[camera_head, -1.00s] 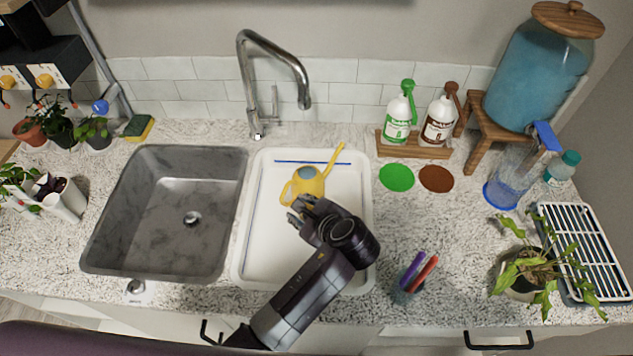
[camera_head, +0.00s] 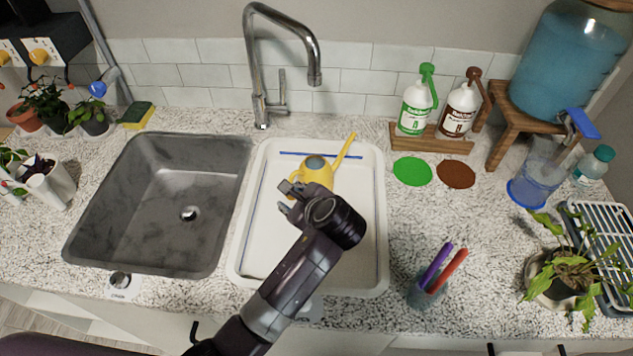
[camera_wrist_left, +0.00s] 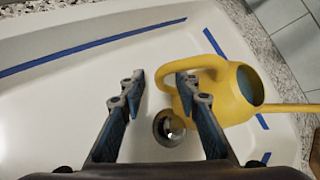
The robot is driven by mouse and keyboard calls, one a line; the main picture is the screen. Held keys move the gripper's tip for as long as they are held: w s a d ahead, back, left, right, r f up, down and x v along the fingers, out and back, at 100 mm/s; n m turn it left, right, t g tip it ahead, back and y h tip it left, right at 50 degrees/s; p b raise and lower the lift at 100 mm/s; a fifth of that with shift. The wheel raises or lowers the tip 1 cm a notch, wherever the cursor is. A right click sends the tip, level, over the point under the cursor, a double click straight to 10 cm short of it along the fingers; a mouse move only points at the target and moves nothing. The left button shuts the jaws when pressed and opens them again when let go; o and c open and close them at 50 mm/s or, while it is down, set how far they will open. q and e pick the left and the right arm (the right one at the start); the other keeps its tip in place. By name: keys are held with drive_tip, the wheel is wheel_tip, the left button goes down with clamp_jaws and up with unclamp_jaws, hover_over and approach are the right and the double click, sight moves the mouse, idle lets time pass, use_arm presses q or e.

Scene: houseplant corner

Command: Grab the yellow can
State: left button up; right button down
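The yellow can (camera_head: 318,173) is a small watering can with a long spout, standing in the white tray (camera_head: 372,240). In the head view its spout points up and to the right, and my left gripper (camera_head: 287,198) is at its near left side, covering part of it. In the left wrist view my gripper (camera_wrist_left: 160,82) is open. The can (camera_wrist_left: 232,95) is on the right there, and its looped handle reaches in between the fingertips, partly behind the right finger. I cannot tell whether a finger touches it. My right gripper is not in view.
A grey sink (camera_head: 140,205) lies left of the tray, with a tall faucet (camera_head: 313,70) behind. A pen cup (camera_head: 422,293) stands right of the tray. Two bottles on a wooden stand (camera_head: 440,143) are at the back right. A drain (camera_wrist_left: 168,127) shows in the tray.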

use_arm(q)
clamp_jaws()
idle(0.5)
drive_tip(key=shift+w+r, duration=0.1)
